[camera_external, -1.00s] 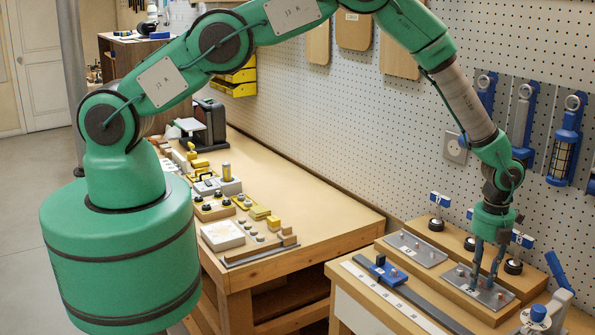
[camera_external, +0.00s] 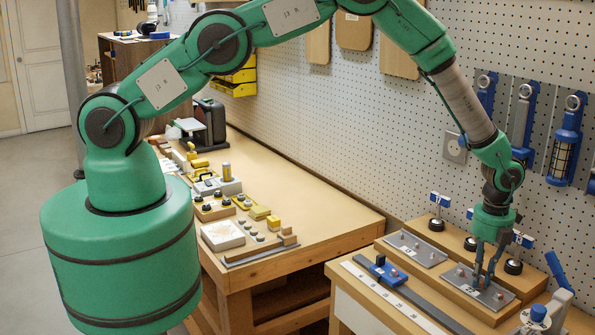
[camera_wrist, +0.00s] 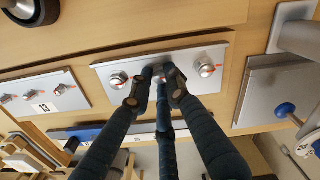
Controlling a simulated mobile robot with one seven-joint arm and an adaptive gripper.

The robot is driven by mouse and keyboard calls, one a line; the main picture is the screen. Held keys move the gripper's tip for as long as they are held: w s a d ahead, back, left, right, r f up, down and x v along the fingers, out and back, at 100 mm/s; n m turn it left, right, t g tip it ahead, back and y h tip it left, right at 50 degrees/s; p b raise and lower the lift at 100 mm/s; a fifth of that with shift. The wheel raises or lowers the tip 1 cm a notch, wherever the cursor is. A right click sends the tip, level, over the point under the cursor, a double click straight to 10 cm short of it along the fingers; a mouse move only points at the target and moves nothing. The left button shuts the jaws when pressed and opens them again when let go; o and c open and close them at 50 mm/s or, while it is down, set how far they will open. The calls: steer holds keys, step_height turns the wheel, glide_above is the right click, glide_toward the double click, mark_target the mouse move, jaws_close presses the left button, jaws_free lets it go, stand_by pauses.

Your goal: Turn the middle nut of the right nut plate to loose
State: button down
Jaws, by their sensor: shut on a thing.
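The right nut plate (camera_external: 454,281) is a grey metal plate on a wooden block; it also shows in the wrist view (camera_wrist: 190,53).
A second nut plate (camera_external: 416,249) lies to the left. Clamps with blue handles (camera_external: 439,199) stand behind the plates. A blue slider (camera_external: 382,270) on a dark rail and a numbered strip lie in front. A pegboard wall with hanging tools rises behind.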

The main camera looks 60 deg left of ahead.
steer(key=n+b, duration=0.2)
steer(key=n, duration=0.1)
steer(key=shift+f+b, duration=0.1)
steer(key=shift+b, duration=0.3)
steer(key=n+b, duration=0.2)
steer(key=n, duration=0.2)
steer(key=n+b, duration=0.1)
steer(key=n, duration=0.2)
steer(key=shift+n+b, duration=0.3)
steer(key=shift+b, duration=0.1)
steer(key=shift+n+b, duration=0.6)
steer(key=shift+n, duration=1.3)
steer(key=c, duration=1.8)
jaws_free()
steer(key=shift+r, duration=0.3)
